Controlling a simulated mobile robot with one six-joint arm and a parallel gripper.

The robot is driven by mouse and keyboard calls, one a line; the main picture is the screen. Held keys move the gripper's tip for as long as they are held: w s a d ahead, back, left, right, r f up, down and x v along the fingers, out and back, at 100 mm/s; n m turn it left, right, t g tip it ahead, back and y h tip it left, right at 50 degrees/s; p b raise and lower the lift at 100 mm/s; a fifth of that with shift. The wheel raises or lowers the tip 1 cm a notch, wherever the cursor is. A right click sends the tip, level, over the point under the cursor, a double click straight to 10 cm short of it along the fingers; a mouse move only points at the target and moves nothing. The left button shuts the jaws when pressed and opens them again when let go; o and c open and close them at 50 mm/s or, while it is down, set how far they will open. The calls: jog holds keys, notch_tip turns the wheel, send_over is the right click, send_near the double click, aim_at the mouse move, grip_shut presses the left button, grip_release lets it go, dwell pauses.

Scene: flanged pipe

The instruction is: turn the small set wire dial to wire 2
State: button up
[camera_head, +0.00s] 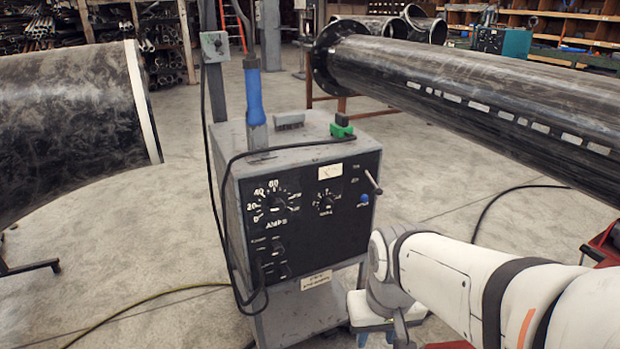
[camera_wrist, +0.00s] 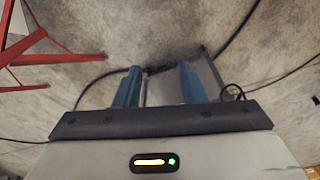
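The welding machine (camera_head: 315,215) has a black front panel. The small dial (camera_head: 327,202) sits right of the larger AMPS dial (camera_head: 280,207); its marks are too small for me to read its setting. My gripper (camera_head: 376,339) is low at the bottom of the head view, right of the machine and below the dial, apart from it. Its blue fingers point down, partly cut off by the frame edge. In the wrist view my gripper (camera_wrist: 160,84) shows both fingers spread with an empty gap between them. The dial does not show clearly there.
A lever (camera_head: 373,182) and a blue knob (camera_head: 364,199) are right of the small dial. A black cable (camera_head: 222,240) hangs down the machine's left side. A long flanged pipe (camera_head: 470,90) spans the upper right; a large pipe (camera_head: 70,130) is at left. Red stand legs (camera_wrist: 45,50) show in the wrist view.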

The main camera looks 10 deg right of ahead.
jog(key=shift+w+a+r, duration=0.1)
jog(key=shift+w+a, duration=0.05)
jog(key=shift+o, duration=0.7)
jog(key=shift+w, duration=0.15)
jog(key=shift+o, duration=0.4)
jog(key=w+d+n+t+p, duration=0.1)
jog(key=w+t, duration=0.2)
jog(key=w, duration=0.5)
jog(key=w+d+f+t+p, duration=0.1)
jog(key=w+d+t+p, duration=0.1)
jog(key=w, duration=0.7)
jog(key=shift+w+d+f+n+t+h, duration=0.3)
jog(key=shift+n+t, duration=0.1)
jog(key=shift+t, duration=0.1)
jog(key=n+t+y+p, duration=0.4)
jog(key=t+y+p, duration=0.15)
jog(key=t, duration=0.45)
send_near(330, 206)
jog(key=shift+y, duration=0.45)
jog(key=x, duration=0.7)
jog(key=shift+w+d+f, duration=0.1)
jog(key=shift+w+d, duration=0.05)
jog(key=shift+w, duration=0.35)
